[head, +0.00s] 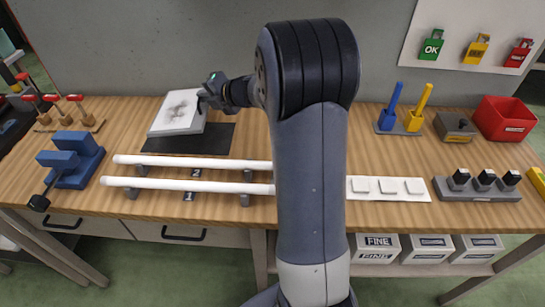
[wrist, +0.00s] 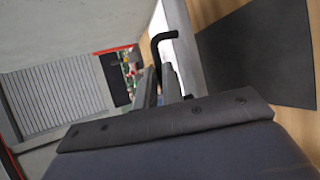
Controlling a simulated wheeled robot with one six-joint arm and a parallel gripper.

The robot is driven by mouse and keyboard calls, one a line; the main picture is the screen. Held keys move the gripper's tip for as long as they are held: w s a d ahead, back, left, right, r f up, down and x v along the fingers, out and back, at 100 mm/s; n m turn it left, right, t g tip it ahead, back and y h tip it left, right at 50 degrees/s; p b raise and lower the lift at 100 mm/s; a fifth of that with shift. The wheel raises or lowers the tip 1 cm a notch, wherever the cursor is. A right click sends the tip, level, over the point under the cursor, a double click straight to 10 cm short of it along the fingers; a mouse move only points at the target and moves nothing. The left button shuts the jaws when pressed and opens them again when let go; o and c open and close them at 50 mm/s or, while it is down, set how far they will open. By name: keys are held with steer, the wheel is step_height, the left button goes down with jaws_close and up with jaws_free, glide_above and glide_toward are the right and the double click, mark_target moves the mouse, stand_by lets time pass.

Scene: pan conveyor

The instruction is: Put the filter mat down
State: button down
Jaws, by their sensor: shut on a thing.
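The filter mat (head: 178,111) is a white slab with a grey smudge on its top. In the head view it is at the back left of the bench, over a black mat (head: 205,140). My gripper (head: 203,103) is at its right edge and shut on it. I cannot tell whether the filter mat touches the black mat or is held just above it. In the wrist view the gripper fingers (wrist: 158,85) reach to a narrow white edge of the filter mat (wrist: 160,30). The black mat (wrist: 255,55) also shows there at the right.
Two white tubes (head: 190,163) lie on supports in front of the black mat. A blue vise (head: 72,160) and several red-handled tools (head: 68,110) stand to the left. A grey wall (head: 180,45) rises behind the bench. My arm hides the bench's middle.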

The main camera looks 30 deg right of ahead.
steer(key=b, duration=0.2)
steer(key=shift+s+f+t+b, duration=0.1)
steer(key=shift+f+t+b, duration=0.2)
steer(key=shift+f+t, duration=0.1)
steer(key=shift+s+r+m+b, duration=0.15)
steer(key=shift+r+m+b, duration=0.2)
steer(key=shift+b, duration=0.5)
step_height(320, 180, down, 10)
steer(key=b, duration=0.3)
steer(key=shift+b, duration=0.4)
steer(key=c, duration=1.5)
jaws_free()
steer(key=shift+c, duration=0.2)
steer(key=p+v, duration=0.1)
steer(key=v, duration=1.1)
steer(key=shift+s+a+f, duration=0.1)
steer(key=shift+s+a, duration=0.05)
